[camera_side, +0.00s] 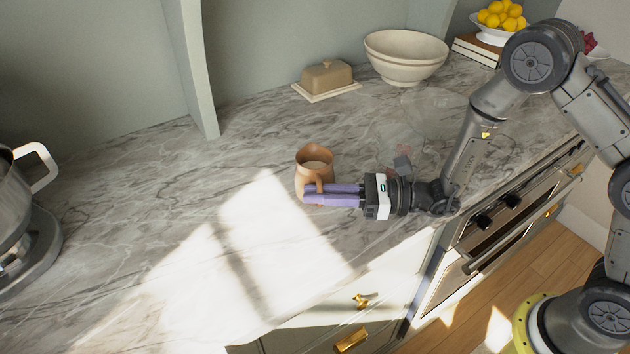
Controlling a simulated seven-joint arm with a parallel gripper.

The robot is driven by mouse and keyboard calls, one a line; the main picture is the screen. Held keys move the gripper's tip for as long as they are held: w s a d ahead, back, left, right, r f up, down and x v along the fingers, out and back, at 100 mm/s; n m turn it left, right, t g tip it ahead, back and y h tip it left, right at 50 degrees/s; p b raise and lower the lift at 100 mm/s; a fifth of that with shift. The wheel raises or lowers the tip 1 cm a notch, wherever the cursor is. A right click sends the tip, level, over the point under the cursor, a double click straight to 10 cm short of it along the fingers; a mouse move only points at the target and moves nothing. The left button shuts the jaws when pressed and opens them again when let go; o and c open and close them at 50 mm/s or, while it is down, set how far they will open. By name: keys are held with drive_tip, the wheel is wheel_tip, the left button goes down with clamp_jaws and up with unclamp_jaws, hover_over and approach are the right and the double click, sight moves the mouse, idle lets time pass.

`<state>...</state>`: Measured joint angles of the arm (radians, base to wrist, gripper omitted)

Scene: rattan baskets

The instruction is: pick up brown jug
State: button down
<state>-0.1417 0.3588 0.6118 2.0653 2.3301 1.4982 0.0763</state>
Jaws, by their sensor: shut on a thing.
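The brown jug (314,157) stands upright on the grey marble counter, near the middle of the camera_side view. The fingers hide the jug's lower front. I cannot tell whether the jug's base touches the counter.
A tan butter dish (327,78) and stacked cream bowls (405,57) stand at the back. A bowl of lemons (500,20) sits farther right. The marble counter (150,235) left of the jug is clear.

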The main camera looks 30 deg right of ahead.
sight(321, 185)
drive_tip(key=shift+r, duration=0.15)
drive_tip(key=shift+r, duration=0.5)
wheel_tip(321, 185, up, 3)
drive_tip(key=shift+f, duration=0.2)
drive_tip(key=s+d+r, duration=0.6)
drive_tip(key=s+r, duration=0.4)
drive_tip(key=s, duration=0.2)
drive_tip(key=w+d+m+t+h, duration=0.1)
drive_tip(key=w+d, duration=0.2)
drive_tip(key=d, duration=0.5)
drive_tip(key=shift+d+f+t, duration=0.15)
drive_tip(key=shift+d+t, duration=0.1)
drive_tip(key=shift+t, duration=0.05)
drive_tip(key=shift+a+r+m+g+h, duration=0.15)
drive_tip(key=shift+r+m, duration=0.3)
drive_tip(key=shift+m, duration=0.35)
drive_tip(key=shift+d+r+m+g+h, duration=0.15)
drive_tip(key=shift+r+m, duration=0.25)
drive_tip(key=shift+m, duration=0.4)
drive_tip(key=shift+a+r+m+g+h, duration=0.1)
drive_tip(key=shift+r+m+g, duration=0.1)
drive_tip(key=shift+r+m, duration=0.45)
drive_tip(key=shift+w+d+f+m+g, duration=0.15)
drive_tip(key=shift+w+m+g, duration=0.15)
drive_tip(key=shift+m, duration=0.7)
drive_tip(key=shift+w+d+f+m+g, duration=0.15)
drive_tip(key=shift+w+m+g, duration=0.1)
drive_tip(key=shift+m, duration=0.7)
